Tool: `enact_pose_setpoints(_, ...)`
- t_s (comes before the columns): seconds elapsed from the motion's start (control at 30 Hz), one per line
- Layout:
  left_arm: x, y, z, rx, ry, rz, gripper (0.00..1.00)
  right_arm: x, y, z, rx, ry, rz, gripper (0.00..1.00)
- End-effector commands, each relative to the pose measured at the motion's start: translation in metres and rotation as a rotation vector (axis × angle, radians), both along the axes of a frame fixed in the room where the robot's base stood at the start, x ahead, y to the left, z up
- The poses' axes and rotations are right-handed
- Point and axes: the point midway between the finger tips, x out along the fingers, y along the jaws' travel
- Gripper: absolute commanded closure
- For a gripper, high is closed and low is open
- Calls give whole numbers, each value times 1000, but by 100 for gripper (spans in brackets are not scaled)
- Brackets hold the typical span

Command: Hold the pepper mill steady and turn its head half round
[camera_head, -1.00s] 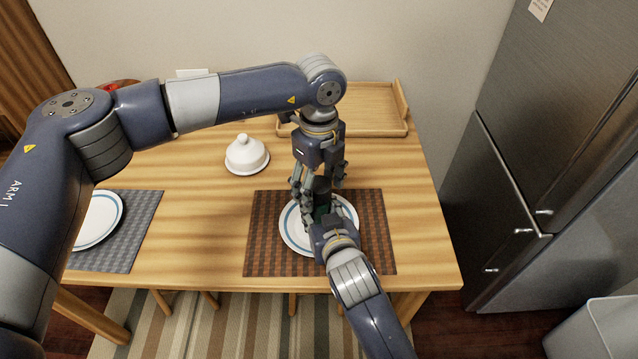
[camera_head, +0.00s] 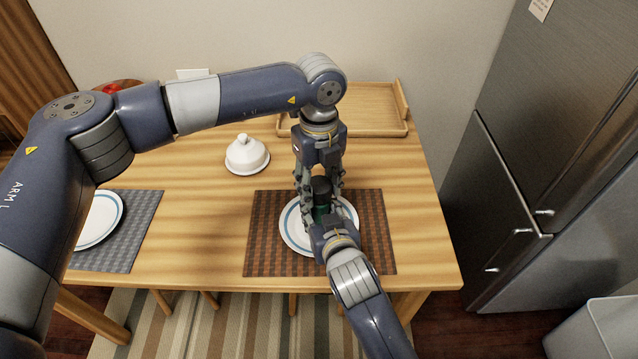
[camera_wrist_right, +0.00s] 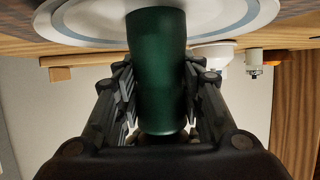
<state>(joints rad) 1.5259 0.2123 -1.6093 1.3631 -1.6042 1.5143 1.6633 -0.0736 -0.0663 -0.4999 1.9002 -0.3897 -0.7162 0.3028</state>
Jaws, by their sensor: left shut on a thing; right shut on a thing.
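The pepper mill has a black head (camera_head: 320,187) and a dark green body (camera_head: 320,211). It stands upright over the white, blue-ringed plate (camera_head: 289,228). My left gripper (camera_head: 321,193) comes from above, with one finger on each side of the mill's head, shut on it. My right gripper (camera_head: 322,214) comes in low from the front and is shut on the body. In the right wrist view, which is upside down, its fingers flank the green body (camera_wrist_right: 160,75).
A brown checked placemat (camera_head: 262,258) lies under the plate. A white domed dish (camera_head: 247,155) stands to the back left, and a wooden tray (camera_head: 375,130) at the back right. A grey placemat (camera_head: 140,235) with another plate (camera_head: 100,222) is at the left. A fridge (camera_head: 545,150) stands right.

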Motion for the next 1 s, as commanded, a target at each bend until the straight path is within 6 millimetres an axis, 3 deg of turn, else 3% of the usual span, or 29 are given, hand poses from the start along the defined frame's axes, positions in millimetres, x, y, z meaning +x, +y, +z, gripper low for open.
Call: enact_pose_setpoints(1.0, -1, 0, 0, -4, 2, -967, 83, -1, -1, -4, -3, 10, -1, 93)
